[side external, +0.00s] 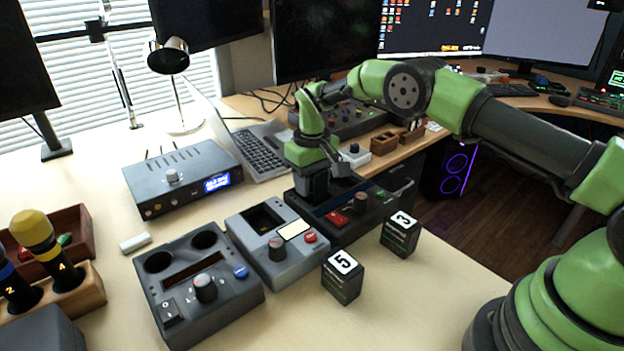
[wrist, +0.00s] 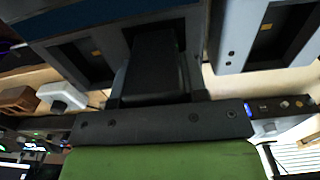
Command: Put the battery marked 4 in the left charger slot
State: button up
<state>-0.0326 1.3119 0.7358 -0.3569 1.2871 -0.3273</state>
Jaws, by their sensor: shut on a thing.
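My gripper (side external: 318,190) is low over the left part of a dark charger (side external: 335,237) with a red button and a knob. The gripper hides the charger's left part, and I cannot tell how deep the block sits. A battery marked 5 (side external: 342,285) and a battery marked 3 (side external: 400,240) stand on the table in front of the chargers.
A light grey device (side external: 283,268) with a red button stands close left of the charger. A grey box with round holes (side external: 215,318) is further left. A blue-display unit (side external: 180,192) and a laptop (side external: 258,150) stand behind. The front right table is clear.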

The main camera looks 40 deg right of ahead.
jog(key=shift+f, duration=0.7)
jog(key=shift+r, duration=0.1)
jog(key=shift+r, duration=0.75)
dwell(0.4)
jog(key=shift+f, duration=0.8)
jog(key=o, duration=0.8)
jog(key=shift+f, duration=0.1)
jog(key=shift+r, duration=5.65)
